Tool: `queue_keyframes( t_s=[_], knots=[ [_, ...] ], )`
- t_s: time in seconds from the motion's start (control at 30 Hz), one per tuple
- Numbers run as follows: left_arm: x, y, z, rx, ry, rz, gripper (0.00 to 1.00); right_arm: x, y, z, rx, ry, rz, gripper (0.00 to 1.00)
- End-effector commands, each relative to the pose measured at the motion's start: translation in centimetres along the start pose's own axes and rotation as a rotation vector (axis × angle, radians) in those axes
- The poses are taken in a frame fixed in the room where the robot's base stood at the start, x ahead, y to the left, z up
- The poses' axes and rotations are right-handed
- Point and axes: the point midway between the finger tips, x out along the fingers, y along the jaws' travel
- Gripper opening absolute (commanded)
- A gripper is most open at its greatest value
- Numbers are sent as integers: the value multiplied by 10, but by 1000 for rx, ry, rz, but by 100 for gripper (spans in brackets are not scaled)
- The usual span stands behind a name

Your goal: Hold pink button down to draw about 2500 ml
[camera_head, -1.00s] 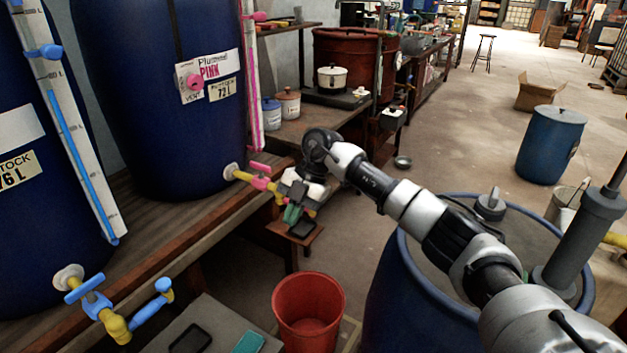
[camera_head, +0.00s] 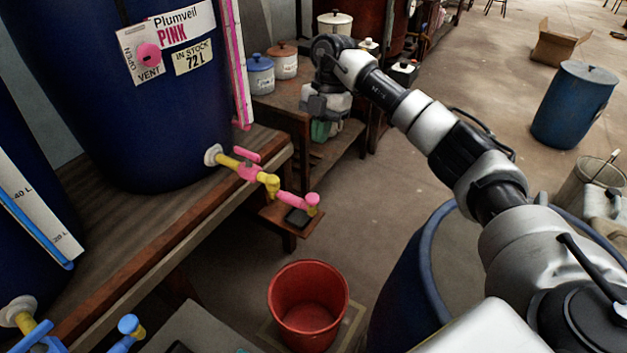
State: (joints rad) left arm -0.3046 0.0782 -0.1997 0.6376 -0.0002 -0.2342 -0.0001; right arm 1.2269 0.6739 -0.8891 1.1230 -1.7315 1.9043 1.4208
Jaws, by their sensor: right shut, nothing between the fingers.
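A round pink knob (camera_head: 149,55) sits on the vat's OPEN VENT label. A red bucket (camera_head: 308,300) stands on the floor below the tap, looking empty. My right gripper (camera_head: 320,130) is shut and empty, above and beyond the pink cap, apart from it. Its fingertips are small and partly hidden. My left gripper is out of view.
A small wooden shelf with a dark device (camera_head: 298,216) sits under the tap's end. An open blue barrel (camera_head: 432,270) stands right of the bucket, beneath my right arm. Lidded pots (camera_head: 260,75) stand on the bench behind. A blue tap (camera_head: 38,335) is at lower left.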

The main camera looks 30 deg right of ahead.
Motion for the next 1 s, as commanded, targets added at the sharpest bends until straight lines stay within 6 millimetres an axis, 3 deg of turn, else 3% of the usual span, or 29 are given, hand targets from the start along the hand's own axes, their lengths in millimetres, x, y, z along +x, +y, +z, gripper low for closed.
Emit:
queue_keyframes(
  t_s=[0.27,0.7,1.0],
  knots=[
    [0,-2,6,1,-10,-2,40,15,0,0,0,2,-2,0],
    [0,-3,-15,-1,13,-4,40,104,0,0,-1,3,-2,0],
    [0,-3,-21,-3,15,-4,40,136,0,10,0,2,0,0]
  ],
)
